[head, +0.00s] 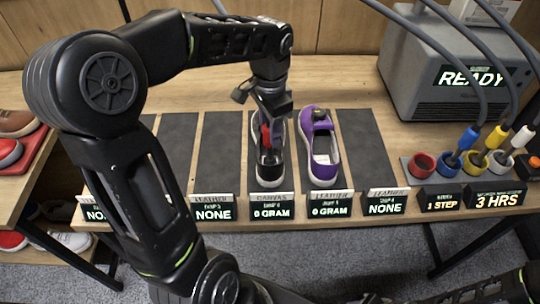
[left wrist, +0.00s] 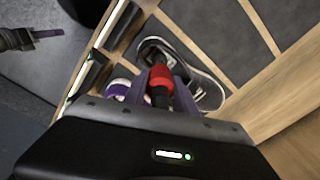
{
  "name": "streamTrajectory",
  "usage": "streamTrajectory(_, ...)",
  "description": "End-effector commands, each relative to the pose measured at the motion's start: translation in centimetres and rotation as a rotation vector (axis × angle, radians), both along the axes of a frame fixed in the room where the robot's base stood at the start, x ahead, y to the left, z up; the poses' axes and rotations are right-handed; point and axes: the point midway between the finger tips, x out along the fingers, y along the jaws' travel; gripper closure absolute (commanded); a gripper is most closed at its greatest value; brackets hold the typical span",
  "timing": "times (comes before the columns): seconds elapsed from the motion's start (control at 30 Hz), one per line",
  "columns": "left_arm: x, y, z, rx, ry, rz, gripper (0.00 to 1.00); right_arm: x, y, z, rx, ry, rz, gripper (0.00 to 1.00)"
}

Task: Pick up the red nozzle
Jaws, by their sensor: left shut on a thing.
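The red nozzle (left wrist: 160,82) is gripped between the two fingers of my left gripper (left wrist: 162,88) in the left wrist view. In the head view the left gripper (head: 268,128) points down over a dark sneaker with a white sole (head: 271,178), with the red nozzle (head: 265,136) at its fingers. I cannot tell whether the nozzle touches the sneaker, which also shows behind it in the left wrist view (left wrist: 205,92). What seems to be my right gripper (left wrist: 28,38) is at the upper left of the left wrist view; its opening is unclear.
A purple sneaker (head: 320,160) stands just right of the dark one. Grey mats with label signs line the table (head: 235,90). A red cup (head: 421,165) stands empty beside cups holding blue (head: 467,139), yellow (head: 496,137) and white (head: 522,138) nozzles. A grey machine (head: 425,75) reads READY.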

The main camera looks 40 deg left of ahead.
Motion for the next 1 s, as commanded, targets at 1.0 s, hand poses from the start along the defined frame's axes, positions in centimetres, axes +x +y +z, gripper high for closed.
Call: streamTrajectory(1.0, 0.00, 0.00, 0.00, 0.000, 0.000, 0.000, 1.00, 0.00, 0.00, 0.00, 0.000, 0.000, 0.000, 0.64)
